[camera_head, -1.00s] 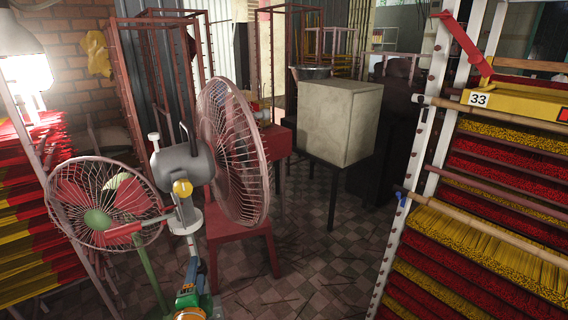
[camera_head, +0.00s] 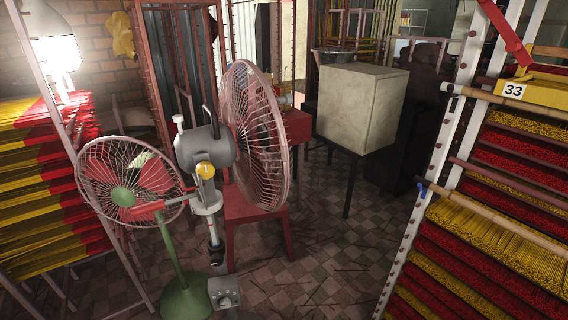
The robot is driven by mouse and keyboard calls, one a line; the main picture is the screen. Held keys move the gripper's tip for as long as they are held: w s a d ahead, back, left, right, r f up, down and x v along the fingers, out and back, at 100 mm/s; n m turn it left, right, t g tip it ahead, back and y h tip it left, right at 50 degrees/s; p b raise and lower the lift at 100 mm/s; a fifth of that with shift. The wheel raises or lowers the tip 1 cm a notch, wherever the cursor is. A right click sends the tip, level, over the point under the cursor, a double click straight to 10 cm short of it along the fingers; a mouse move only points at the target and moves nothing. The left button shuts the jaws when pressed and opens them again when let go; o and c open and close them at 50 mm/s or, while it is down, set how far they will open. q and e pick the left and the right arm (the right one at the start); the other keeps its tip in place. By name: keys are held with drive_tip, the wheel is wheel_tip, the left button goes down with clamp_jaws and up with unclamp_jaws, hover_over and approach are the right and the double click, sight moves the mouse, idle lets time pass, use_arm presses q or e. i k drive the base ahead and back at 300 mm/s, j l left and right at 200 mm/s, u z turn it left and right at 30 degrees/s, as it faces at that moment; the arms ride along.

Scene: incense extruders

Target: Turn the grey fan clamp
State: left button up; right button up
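A grey-motored standing fan (camera_head: 204,147) with a large reddish wire cage stands left of centre. A yellow knob (camera_head: 205,170) sits under its motor. Below it is a pale grey collar (camera_head: 207,203) on the pole, and lower down a dark clamp-like piece (camera_head: 215,256) is on the pole. A grey control box with a dial (camera_head: 224,292) is near the bottom edge. I cannot tell for sure which of these parts is the clamp. Neither of my grippers is in view, and nothing touches the fan.
A smaller fan with a green base (camera_head: 187,300) stands close on the left. A red stool (camera_head: 254,212) is behind the grey fan. A pale box (camera_head: 361,108) stands on a dark stand. Incense racks flank both sides (camera_head: 480,235). Tiled floor (camera_head: 320,262) is open between.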

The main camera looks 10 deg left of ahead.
sight(217, 259)
drive_tip(key=u, duration=1)
